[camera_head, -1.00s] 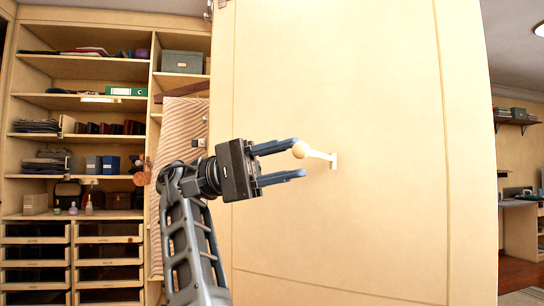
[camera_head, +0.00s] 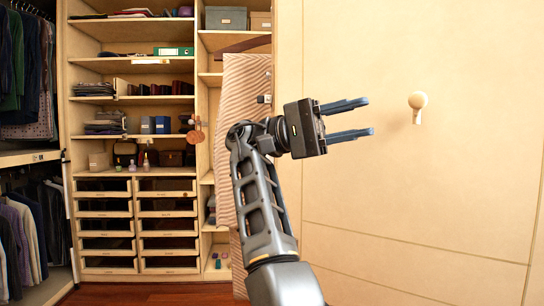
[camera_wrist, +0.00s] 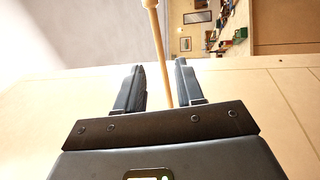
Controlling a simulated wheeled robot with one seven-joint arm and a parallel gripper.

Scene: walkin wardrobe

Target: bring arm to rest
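My gripper (camera_head: 370,119) is open and empty in the head view, its two dark fingers pointing right. It is held up in front of the left part of a pale wooden door panel (camera_head: 440,190). A round pale knob (camera_head: 417,100) on the panel is to the right of the fingertips, with a gap between. In the wrist view my gripper (camera_wrist: 160,70) also shows with its fingers apart. A thin pale wooden rod (camera_wrist: 159,50) shows between and beyond the fingers there; what it belongs to is unclear.
A shelf unit with drawers (camera_head: 135,185) stands at the left behind my arm. Hanging clothes (camera_head: 25,80) are at the far left. A striped cloth (camera_head: 240,130) hangs close behind my arm. Some red-brown floor (camera_head: 150,293) is clear at the bottom left.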

